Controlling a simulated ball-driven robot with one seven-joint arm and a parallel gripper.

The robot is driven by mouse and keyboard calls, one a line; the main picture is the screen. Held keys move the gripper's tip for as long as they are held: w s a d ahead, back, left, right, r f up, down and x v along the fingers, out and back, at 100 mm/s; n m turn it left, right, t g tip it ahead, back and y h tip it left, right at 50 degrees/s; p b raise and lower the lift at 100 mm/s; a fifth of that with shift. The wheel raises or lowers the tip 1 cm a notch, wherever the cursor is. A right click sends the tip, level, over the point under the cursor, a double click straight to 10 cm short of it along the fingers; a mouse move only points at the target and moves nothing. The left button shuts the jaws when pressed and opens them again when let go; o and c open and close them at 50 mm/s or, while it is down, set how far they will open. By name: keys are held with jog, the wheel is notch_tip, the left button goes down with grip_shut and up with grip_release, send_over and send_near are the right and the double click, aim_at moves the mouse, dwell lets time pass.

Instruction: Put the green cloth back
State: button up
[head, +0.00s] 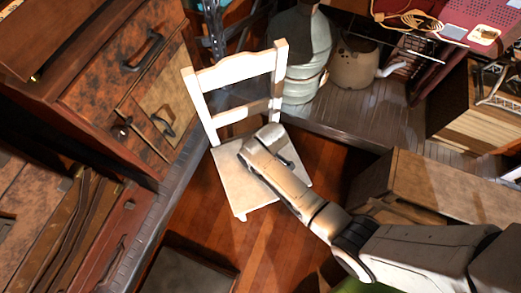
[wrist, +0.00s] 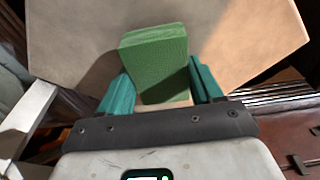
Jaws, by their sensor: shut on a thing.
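In the wrist view, a folded green cloth (wrist: 155,62) stands between the two teal fingers of my gripper (wrist: 160,88). My gripper is shut on it. The pale chair seat (wrist: 235,30) lies behind the cloth; I cannot tell whether the cloth touches it. In the head view, my arm reaches from the lower right over the seat of a white wooden chair (head: 235,75). My gripper's fingers and the cloth are hidden there by my arm.
A wooden drawer cabinet (head: 125,75) stands at the left. Jugs (head: 303,50) and a pot (head: 354,62) stand on a dark platform behind the chair. A wooden box (head: 440,188) is at the right. Bare wooden floor (head: 275,240) shows in front of the chair.

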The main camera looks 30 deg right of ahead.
jog(key=shift+f, duration=0.4)
jog(key=shift+f, duration=0.1)
jog(key=o, duration=1)
jog(key=r+p, duration=0.1)
jog(key=r, duration=0.3)
jog(key=s+r+p, duration=0.1)
jog(key=r+p, duration=0.1)
jog(key=r, duration=0.2)
jog(key=d+r+p, duration=0.1)
jog(key=r, duration=0.3)
jog(key=shift+s+p, duration=0.25)
jog(key=shift+p, duration=0.1)
